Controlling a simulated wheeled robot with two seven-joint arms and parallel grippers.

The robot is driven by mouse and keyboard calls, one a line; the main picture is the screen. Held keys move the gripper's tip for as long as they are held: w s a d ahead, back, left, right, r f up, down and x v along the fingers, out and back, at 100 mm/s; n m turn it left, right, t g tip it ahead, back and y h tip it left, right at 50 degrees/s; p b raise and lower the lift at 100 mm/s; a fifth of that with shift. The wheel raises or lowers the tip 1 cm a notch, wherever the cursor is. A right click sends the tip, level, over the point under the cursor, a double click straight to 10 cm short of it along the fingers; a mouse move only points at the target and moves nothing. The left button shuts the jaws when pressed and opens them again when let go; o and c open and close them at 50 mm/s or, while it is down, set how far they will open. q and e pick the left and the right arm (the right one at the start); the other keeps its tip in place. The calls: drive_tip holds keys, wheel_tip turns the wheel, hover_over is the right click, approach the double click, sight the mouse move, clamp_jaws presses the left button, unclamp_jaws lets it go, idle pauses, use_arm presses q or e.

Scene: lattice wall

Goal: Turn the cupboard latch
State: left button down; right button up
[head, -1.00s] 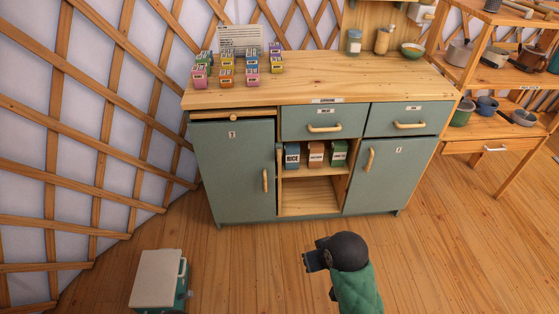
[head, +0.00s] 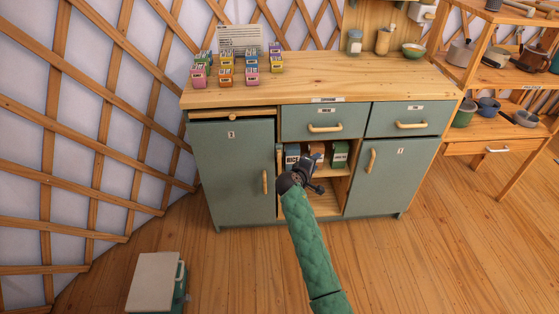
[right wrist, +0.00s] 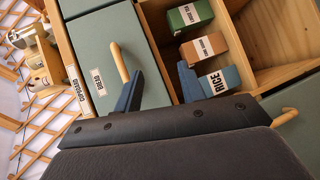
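The cupboard (head: 235,170) has a green left door with an upright wooden handle (head: 265,181). A small piece that may be the latch (head: 279,152) sits at this door's upper right edge; its turn is too small to tell. A wooden bar with a round knob (head: 233,117) lies above the door. My right gripper (head: 312,165) is in front of the open middle shelf, right of that edge. In the right wrist view its two fingers (right wrist: 158,87) are apart with nothing between them, near the drawer handle (right wrist: 120,62) and the RICE box (right wrist: 219,82). My left gripper is out of view.
RICE, brown and green boxes (head: 340,152) stand on the middle shelf. Small coloured boxes (head: 226,75), jars and a bowl (head: 413,50) stand on the counter. A low cabinet (head: 155,282) stands on the floor at lower left. Shelves with pots (head: 495,90) are at right.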

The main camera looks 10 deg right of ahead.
drive_tip(key=w+a+f+n+t+y, duration=0.2)
drive_tip(key=w+a+f+n+t, duration=0.3)
drive_tip(key=n, duration=0.6)
drive_tip(key=n+t+y, duration=0.1)
drive_tip(key=n+y, duration=0.6)
drive_tip(key=n, duration=0.8)
approach(279, 158)
drive_tip(key=w, duration=0.2)
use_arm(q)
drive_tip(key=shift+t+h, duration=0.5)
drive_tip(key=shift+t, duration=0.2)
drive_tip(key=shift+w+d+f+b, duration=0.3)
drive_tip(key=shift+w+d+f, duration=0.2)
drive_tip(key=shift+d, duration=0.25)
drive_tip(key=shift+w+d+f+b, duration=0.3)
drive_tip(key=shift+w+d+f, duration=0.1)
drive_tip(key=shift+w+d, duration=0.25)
use_arm(e)
drive_tip(key=shift+w+d+f, duration=0.1)
drive_tip(key=shift+w, duration=1.8)
drive_tip(key=shift+w+d+f, duration=0.1)
drive_tip(key=shift+w, duration=1.85)
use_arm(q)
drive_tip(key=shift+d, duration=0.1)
use_arm(e)
clamp_jaws()
